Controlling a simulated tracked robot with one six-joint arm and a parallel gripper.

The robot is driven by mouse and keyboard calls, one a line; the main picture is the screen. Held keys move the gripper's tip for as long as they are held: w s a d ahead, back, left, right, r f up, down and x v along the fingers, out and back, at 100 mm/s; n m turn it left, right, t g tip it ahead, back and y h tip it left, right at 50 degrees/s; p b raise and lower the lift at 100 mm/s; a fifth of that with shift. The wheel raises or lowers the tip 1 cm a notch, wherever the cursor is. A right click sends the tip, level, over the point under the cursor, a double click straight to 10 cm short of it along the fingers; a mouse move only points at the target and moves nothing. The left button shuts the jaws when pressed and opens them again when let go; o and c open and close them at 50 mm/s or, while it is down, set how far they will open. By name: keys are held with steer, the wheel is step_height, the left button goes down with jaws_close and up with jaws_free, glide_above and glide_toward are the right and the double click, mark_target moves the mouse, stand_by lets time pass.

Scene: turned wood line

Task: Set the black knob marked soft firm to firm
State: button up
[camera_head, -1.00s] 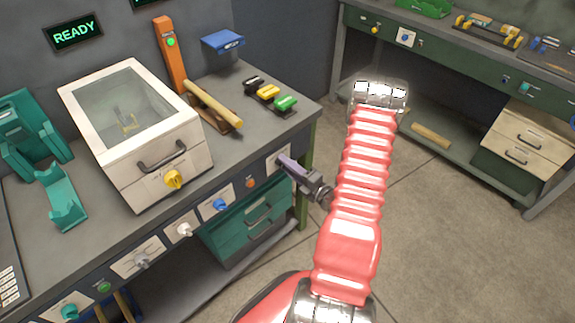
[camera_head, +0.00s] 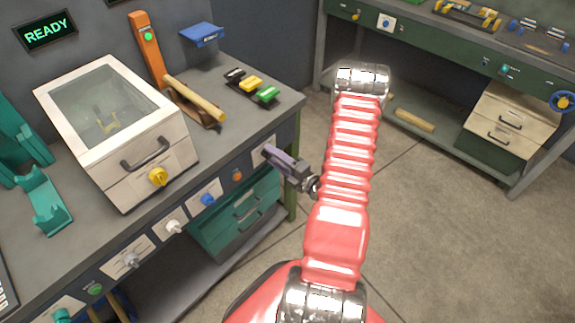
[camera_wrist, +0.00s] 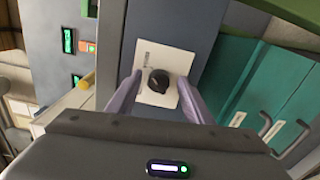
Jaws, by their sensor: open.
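The black knob (camera_wrist: 158,80) sits on a white plate (camera_wrist: 150,57) on the bench's front panel, in the middle of the wrist view. Small marks on the plate are too small to read, and I cannot tell which setting the knob points to. My gripper (camera_wrist: 160,79) is open. Its two pale purple fingers stand on either side of the knob, with gaps showing between them and the knob. In the head view, my gripper (camera_head: 268,151) reaches the right end of the bench front and hides the knob.
Along the bench front are an orange button (camera_head: 237,176), a blue knob (camera_head: 208,199) and a white knob (camera_head: 173,226). A teal drawer unit (camera_head: 240,215) stands below. A box with a yellow knob (camera_head: 158,177) sits on top. Floor to the right is clear.

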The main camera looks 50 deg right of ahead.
steer(key=s, duration=1.3)
steer(key=shift+s+d, duration=0.2)
steer(key=shift+s, duration=0.05)
steer(key=shift+f, duration=0.1)
stand_by(0.4)
